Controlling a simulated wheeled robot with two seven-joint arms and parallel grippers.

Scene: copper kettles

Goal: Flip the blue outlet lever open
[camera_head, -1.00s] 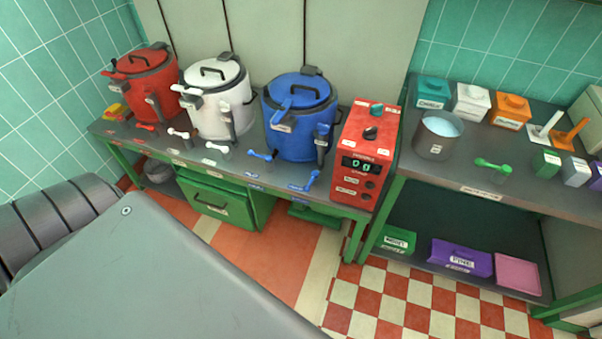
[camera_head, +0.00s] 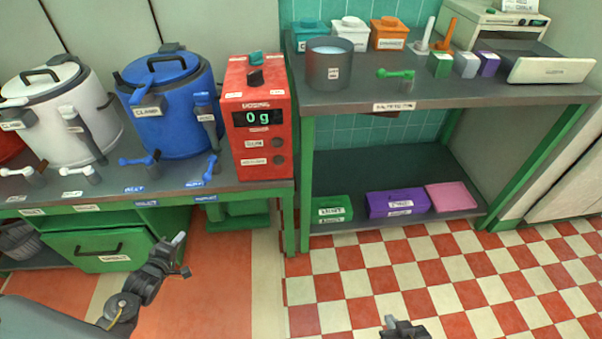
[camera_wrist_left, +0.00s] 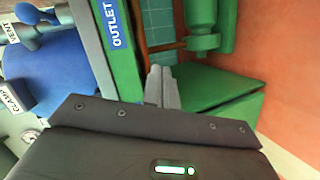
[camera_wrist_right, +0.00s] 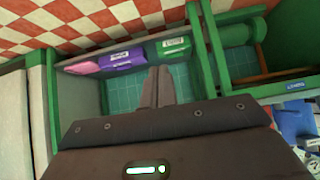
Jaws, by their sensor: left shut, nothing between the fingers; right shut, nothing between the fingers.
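The blue kettle (camera_head: 165,112) stands on the bench (camera_head: 258,187). Two small blue levers stand in front of it. The right one (camera_head: 211,169) is slanted, above a blue label on the bench edge (camera_head: 205,198). The left lever (camera_head: 138,160) lies more sideways. In the left wrist view the label reads OUTLET (camera_wrist_left: 117,24), with a blue lever (camera_wrist_left: 42,17) beside it. My left gripper (camera_head: 180,239) is shut and empty, below and in front of the bench edge, apart from both levers. My right gripper (camera_head: 390,321) is shut and empty, low over the checkered floor.
A red dosing box (camera_head: 257,150) stands right of the blue kettle, close to the right lever. A white kettle (camera_head: 58,120) stands to the left. A green drawer (camera_head: 105,247) is under the bench. A shelf table (camera_head: 430,97) stands to the right. The floor in front is clear.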

